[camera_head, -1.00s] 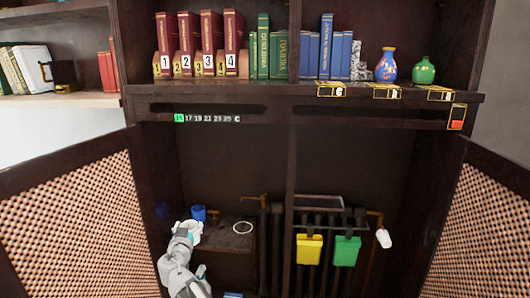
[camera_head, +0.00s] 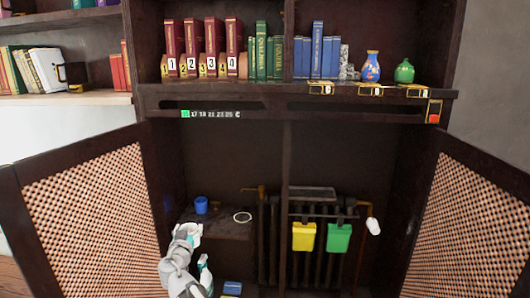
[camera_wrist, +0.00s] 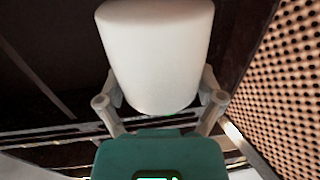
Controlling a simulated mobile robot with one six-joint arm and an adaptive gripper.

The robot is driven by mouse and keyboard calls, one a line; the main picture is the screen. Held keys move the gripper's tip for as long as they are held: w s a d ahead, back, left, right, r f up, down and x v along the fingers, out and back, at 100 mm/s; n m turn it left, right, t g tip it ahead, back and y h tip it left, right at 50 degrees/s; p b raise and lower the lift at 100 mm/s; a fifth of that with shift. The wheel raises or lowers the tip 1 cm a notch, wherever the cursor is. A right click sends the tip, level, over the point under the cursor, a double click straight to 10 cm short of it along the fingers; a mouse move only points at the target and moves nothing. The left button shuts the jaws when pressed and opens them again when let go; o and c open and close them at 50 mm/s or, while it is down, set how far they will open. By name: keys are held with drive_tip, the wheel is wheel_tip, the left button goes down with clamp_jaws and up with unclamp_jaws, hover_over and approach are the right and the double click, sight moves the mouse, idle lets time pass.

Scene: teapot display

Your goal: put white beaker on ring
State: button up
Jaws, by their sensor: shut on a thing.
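The white beaker (camera_wrist: 157,50) fills the upper middle of the wrist view. My gripper (camera_wrist: 160,88) is shut on it, with one finger on each side. In the head view my gripper (camera_head: 187,232) is at the lower left, in front of the open cabinet; the beaker is hard to tell from the pale gripper there. The ring (camera_head: 242,217) is a pale, thin circle lying on the dark low shelf (camera_head: 222,231), to the right of and beyond my gripper. Nothing stands on the ring.
A blue cup (camera_head: 201,204) stands on the low shelf, left of the ring. A yellow box (camera_head: 304,236) and a green box (camera_head: 339,238) hang on the radiator at right. Lattice doors (camera_head: 90,222) stand open on both sides. The shelf around the ring looks clear.

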drive_tip(key=shift+s, duration=0.4)
drive_tip(key=shift+d+r+p, duration=0.25)
drive_tip(key=shift+r+p, duration=0.05)
drive_tip(key=shift+r, duration=0.1)
drive_tip(key=shift+w, duration=0.15)
drive_tip(key=shift+a+r+p, duration=0.25)
drive_tip(key=shift+r+p, duration=0.2)
drive_tip(key=shift+p, duration=0.05)
drive_tip(key=shift+r+p, duration=0.55)
drive_tip(key=shift+p, duration=0.05)
wheel_tip(320, 180, up, 30)
drive_tip(key=p, duration=3)
drive_tip(key=shift+r, duration=0.2)
wheel_tip(320, 180, up, 17)
drive_tip(key=p, duration=1.7)
drive_tip(key=shift+f, duration=0.1)
